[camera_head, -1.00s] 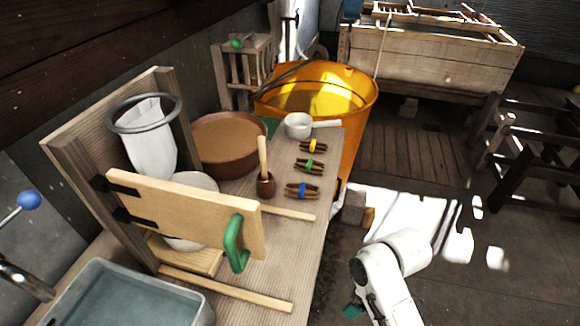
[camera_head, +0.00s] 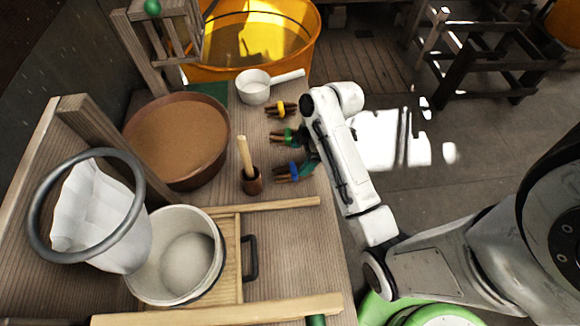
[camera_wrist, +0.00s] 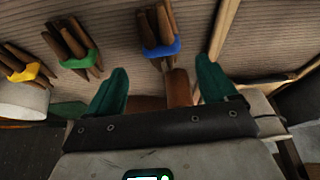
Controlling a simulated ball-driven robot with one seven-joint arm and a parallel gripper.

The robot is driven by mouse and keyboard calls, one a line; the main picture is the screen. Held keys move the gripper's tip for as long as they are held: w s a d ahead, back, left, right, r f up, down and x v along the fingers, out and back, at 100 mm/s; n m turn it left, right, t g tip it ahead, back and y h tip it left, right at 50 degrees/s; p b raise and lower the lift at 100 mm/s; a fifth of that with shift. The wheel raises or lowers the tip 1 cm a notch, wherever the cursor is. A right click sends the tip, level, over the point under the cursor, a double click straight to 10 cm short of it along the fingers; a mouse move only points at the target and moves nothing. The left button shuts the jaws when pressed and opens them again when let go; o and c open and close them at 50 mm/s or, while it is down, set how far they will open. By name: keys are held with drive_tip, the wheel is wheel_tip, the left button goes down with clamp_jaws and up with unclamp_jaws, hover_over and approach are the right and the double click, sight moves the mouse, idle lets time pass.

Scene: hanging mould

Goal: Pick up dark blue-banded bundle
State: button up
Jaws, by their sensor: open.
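The dark blue-banded bundle (camera_head: 290,173) is a few brown sticks tied with a blue band, lying on the wooden bench near its right edge. In the wrist view the blue-banded bundle (camera_wrist: 156,36) lies just beyond the fingertips, roughly midway between them. My gripper (camera_wrist: 162,82) is open, with two green fingers apart and nothing held. In the head view my gripper (camera_head: 308,150) is at the bench's right edge, close to the bundle; its height above the bench is hard to tell. A green-banded bundle (camera_head: 286,136) and a yellow-banded bundle (camera_head: 281,109) lie in a row behind it.
A small wooden cup with a stick (camera_head: 251,180) stands left of the blue-banded bundle. A white ladle (camera_head: 254,88) and a brown bowl (camera_head: 178,140) are farther back. A wooden rail (camera_head: 285,204) lies in front. An orange tub (camera_head: 300,50) stands behind the bench.

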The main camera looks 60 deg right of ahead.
sight(294, 168)
drive_tip(key=shift+x, duration=0.95)
drive_tip(key=shift+s+p+x, duration=0.1)
drive_tip(key=shift+p+x, duration=0.25)
drive_tip(key=shift+x, duration=0.95)
drive_tip(key=shift+s+p+x, duration=0.15)
drive_tip(key=shift+p+x, duration=0.2)
drive_tip(key=shift+x, duration=1)
drive_tip(key=shift+d+f, duration=0.1)
drive_tip(key=c, duration=1.1)
drive_tip(key=shift+r, duration=0.2)
